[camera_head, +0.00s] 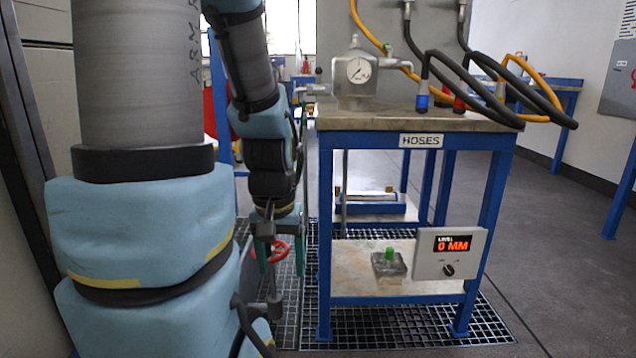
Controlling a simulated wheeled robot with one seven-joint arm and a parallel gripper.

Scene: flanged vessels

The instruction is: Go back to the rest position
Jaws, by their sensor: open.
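My arm fills the left of the head view, with light blue joints and grey links. Its far part hangs down left of the blue table, ending in a dark wrist with a light blue band. My gripper (281,262) is at its lower end, pointing down above the floor grating, with its jaws apart. A red handwheel (277,251) and a grey upright rod show around the jaws. I see nothing clearly held, and clutter partly hides the fingertips.
A blue table (420,142) marked HOSES stands right of my gripper. It carries a gauge vessel (357,75) and hoses (500,85). Its lower shelf holds a green-topped block (390,264); a level panel (451,254) reads 0 MM. Floor (560,260) at right is clear.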

